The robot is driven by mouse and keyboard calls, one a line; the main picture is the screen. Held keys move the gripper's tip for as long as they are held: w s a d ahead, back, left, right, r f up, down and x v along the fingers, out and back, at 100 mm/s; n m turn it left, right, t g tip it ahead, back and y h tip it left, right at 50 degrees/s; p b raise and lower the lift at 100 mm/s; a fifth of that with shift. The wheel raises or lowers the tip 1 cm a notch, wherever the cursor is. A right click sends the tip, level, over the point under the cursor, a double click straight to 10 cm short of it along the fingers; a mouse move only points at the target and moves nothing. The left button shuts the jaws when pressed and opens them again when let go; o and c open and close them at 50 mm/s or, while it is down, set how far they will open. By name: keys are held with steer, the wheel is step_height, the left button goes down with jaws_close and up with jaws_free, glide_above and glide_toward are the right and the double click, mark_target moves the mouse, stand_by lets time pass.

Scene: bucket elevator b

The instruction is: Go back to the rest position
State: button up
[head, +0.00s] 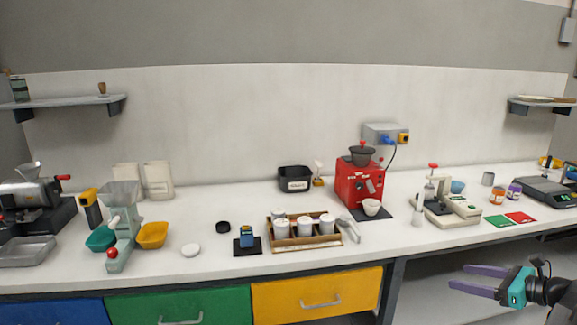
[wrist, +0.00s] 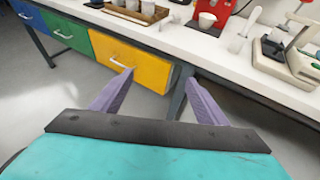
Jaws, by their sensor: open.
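My gripper (head: 480,280) is at the lower right in the head view, in front of the bench and below the level of its top. Its two purple fingers are spread apart with nothing between them. In the wrist view the open fingers (wrist: 160,90) point toward the bench front, with the yellow drawer (wrist: 133,62) beyond and between them. The gripper touches nothing that I can see.
Yellow, green (head: 180,305) and blue drawers are shut below. Open floor (wrist: 60,100) lies in front.

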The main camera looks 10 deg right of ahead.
steer(key=w+a+f+n+g+y, duration=0.1)
steer(key=w+a+f+g+y, duration=0.15)
steer(key=w+a+f, duration=0.65)
steer(key=w+a+f+n+g+y, duration=0.25)
steer(key=a+f, duration=0.25)
steer(key=a, duration=0.7)
steer(key=s+a+f+n+g, duration=0.1)
steer(key=a+f+n+g, duration=0.15)
steer(key=a+f, duration=0.75)
steer(key=s+a+f+n+g, duration=0.1)
steer(key=s+a+f+g, duration=0.15)
steer(key=a+f, duration=0.7)
steer(key=s+a+f+n+g+h, duration=0.3)
steer(key=s+a+f+n+g, duration=0.5)
steer(key=s+a+f, duration=0.65)
steer(key=s+d+f+n+h, duration=0.3)
steer(key=s+d+n, duration=0.1)
steer(key=n, duration=0.4)
steer(key=s+d+f+n+h, duration=0.3)
steer(key=s+n, duration=0.3)
steer(key=n, duration=0.2)
steer(key=shift+s+d+f+n+h, duration=0.3)
steer(key=shift+s+d+n+h, duration=0.1)
steer(key=shift+h, duration=0.1)
